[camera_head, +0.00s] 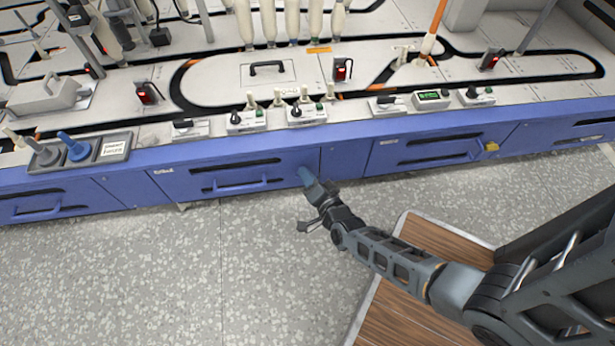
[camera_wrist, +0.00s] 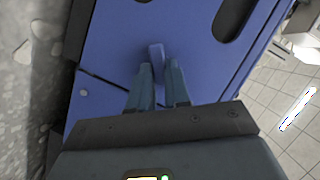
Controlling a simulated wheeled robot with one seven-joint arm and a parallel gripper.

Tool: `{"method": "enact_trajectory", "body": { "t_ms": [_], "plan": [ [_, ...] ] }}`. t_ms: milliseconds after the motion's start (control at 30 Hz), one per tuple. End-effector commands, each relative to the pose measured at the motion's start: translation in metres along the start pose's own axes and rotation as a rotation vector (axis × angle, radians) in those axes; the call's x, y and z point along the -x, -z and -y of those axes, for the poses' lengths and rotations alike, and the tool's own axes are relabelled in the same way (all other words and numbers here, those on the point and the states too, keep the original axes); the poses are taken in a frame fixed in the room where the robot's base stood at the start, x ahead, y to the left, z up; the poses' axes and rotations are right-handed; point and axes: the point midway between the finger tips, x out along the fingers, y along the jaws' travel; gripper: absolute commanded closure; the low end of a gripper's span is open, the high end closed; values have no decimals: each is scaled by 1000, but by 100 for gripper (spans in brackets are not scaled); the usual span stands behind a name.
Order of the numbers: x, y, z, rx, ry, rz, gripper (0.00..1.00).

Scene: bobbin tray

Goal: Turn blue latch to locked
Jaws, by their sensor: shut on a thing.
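The blue latch (camera_wrist: 156,52) is a small upright bar on the blue front panel. It shows between my fingertips in the wrist view. My gripper (camera_wrist: 158,72) is shut on it, one finger on each side. In the head view my gripper (camera_head: 306,174) reaches the front panel near the right end of a drawer, and I cannot make out the latch apart from the fingers there. The latch's lower part is partly hidden between the fingers.
Blue drawers with handles (camera_head: 240,186) line the bench front. A yellow latch (camera_head: 491,146) sits on the panel farther right. A grey tray (camera_head: 80,152) with blue and grey bobbins stands on the bench at left. The speckled floor (camera_head: 250,280) is clear.

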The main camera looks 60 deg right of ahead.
Motion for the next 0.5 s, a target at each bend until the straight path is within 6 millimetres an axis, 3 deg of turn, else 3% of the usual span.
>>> {"method": "enact_trajectory", "body": {
  "t_ms": [500],
  "plan": [
    [-1, -2, -7, -405, 167, 0, 100]
  ]
}}
